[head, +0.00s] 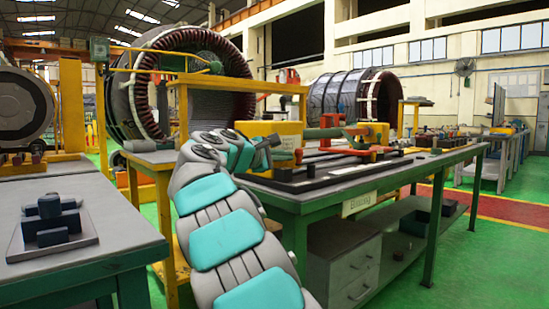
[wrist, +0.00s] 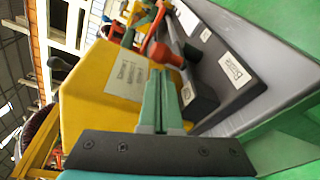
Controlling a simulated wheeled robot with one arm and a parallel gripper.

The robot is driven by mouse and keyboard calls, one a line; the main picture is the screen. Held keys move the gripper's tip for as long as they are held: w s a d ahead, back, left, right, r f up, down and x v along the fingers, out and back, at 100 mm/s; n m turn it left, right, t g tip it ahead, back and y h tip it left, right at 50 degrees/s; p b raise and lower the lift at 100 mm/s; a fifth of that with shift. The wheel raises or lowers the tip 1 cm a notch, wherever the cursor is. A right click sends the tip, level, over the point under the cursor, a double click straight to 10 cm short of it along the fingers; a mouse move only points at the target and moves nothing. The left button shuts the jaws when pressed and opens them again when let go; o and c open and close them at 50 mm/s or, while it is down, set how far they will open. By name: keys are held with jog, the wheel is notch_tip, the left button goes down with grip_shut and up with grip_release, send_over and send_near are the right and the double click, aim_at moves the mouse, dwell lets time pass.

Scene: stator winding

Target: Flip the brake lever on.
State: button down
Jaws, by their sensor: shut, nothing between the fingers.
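A lever with a red knob (wrist: 167,54) shows in the wrist view, just beyond my fingertips. A white label that seems to read "Brake" (wrist: 231,71) is on the grey surface to its right. My gripper (wrist: 158,72) is shut and empty, its green fingers together and pointing toward the knob. I cannot tell whether they touch it. In the head view my gripper (head: 270,143) is at the near left end of the bench fixture, in front of a yellow block (head: 288,128). My arm and hand hide part of that area. The lever's on or off state is unclear.
The fixture stands on a green workbench (head: 345,185) with a drawer cabinet (head: 343,266) below. A yellow labelled box face (wrist: 95,105) is close to the left of my fingers. Another bench (head: 110,225) holds dark blocks at left. Green floor lies open at right.

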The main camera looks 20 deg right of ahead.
jog(key=shift+w+d+f, duration=0.1)
jog(key=shift+w+d, duration=0.15)
jog(key=shift+d, duration=0.3)
